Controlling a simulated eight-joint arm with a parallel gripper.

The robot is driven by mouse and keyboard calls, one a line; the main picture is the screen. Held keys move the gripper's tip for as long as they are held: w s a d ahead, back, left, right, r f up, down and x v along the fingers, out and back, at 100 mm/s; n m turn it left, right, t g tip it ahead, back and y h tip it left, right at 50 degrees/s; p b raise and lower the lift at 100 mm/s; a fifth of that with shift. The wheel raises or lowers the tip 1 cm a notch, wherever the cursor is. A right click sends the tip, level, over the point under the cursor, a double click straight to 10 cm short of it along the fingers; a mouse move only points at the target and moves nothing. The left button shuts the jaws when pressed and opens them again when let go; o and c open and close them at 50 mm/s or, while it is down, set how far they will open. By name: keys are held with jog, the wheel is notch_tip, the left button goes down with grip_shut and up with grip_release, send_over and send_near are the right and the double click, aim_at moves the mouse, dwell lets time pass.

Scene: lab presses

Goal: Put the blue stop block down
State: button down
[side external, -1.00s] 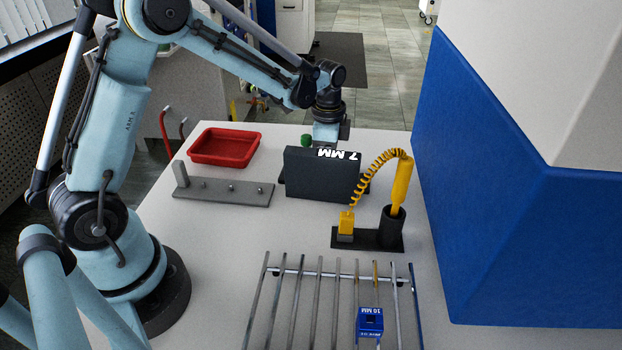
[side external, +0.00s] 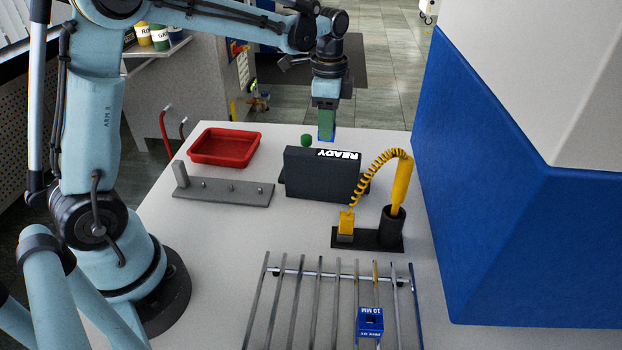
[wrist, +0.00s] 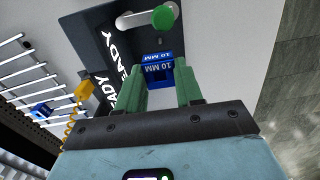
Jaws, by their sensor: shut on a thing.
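My gripper (side external: 327,125) is raised above and behind the dark display unit (side external: 322,175), near the table's far edge. In the wrist view its green fingers (wrist: 160,78) are shut on a blue stop block (wrist: 157,58) marked 10 MM. In the side view only a sliver of that block shows below the fingers; the display unit hides what lies beneath. A second blue block (side external: 370,322), also marked 10 MM, sits on the rails of the metal rack (side external: 318,272). That block also shows at the left of the wrist view (wrist: 41,110).
The display unit reads READY, with a green knob (side external: 306,140) behind it. A yellow tool with a coiled cord (side external: 401,185) stands in a black holder to the right. A red tray (side external: 224,147) and a grey plate with pegs (side external: 222,191) lie left. A blue-and-white housing (side external: 520,230) bounds the right.

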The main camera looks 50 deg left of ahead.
jog(key=s+a+r, duration=0.1)
jog(key=s+a, duration=0.3)
jog(key=a, duration=0.2)
send_over(226, 151)
jog(key=f, duration=0.6)
jog(key=shift+d+f, duration=0.25)
jog(key=shift+d, duration=0.1)
jog(key=shift+a+f, duration=0.3)
jog(key=shift+f, duration=1.95)
jog(key=shift+f, duration=0.15)
jog(key=c, duration=0.7)
grip_release()
jog(key=shift+c, duration=0.2)
